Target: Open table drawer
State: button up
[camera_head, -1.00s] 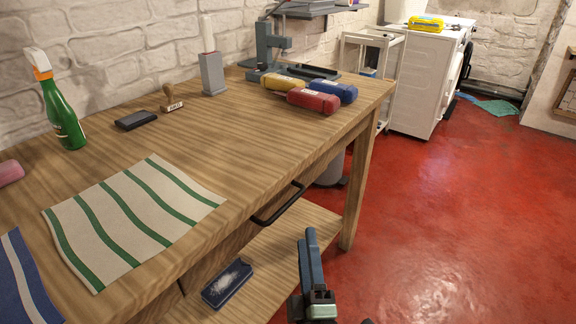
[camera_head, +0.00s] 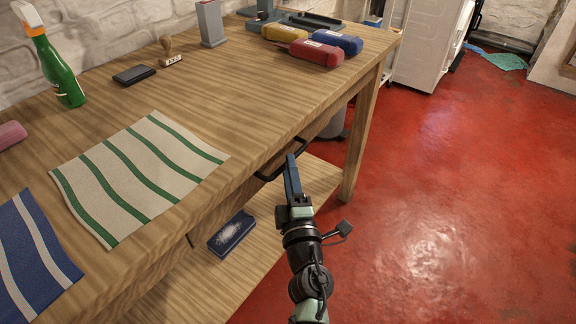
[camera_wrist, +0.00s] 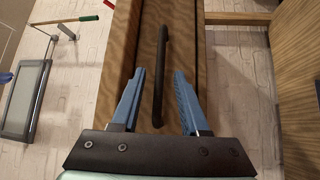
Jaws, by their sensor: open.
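The wooden table (camera_head: 200,130) has a drawer under its front edge. The drawer front (camera_wrist: 185,60) fills the middle of the wrist view and looks shut. Its black bar handle (camera_head: 268,174) runs along the front; in the wrist view the handle (camera_wrist: 160,75) stands upright between my fingers. My gripper (camera_head: 291,160) is at the handle in the head view, near its middle. In the wrist view my gripper (camera_wrist: 158,88) is open, with one blue finger on each side of the handle. The fingers look apart from the handle; how deep it lies between them I cannot tell.
A lower shelf (camera_head: 270,230) holds a blue box (camera_head: 231,232). The tabletop bears a striped cloth (camera_head: 140,175), a green spray bottle (camera_head: 55,70) and coloured cases (camera_head: 316,53). A table leg (camera_head: 361,140) stands beyond my gripper. The red floor (camera_head: 450,200) at right is clear.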

jog(key=shift+b+x, duration=0.35)
jog(key=shift+x, duration=1.05)
grip_shut()
dwell(0.5)
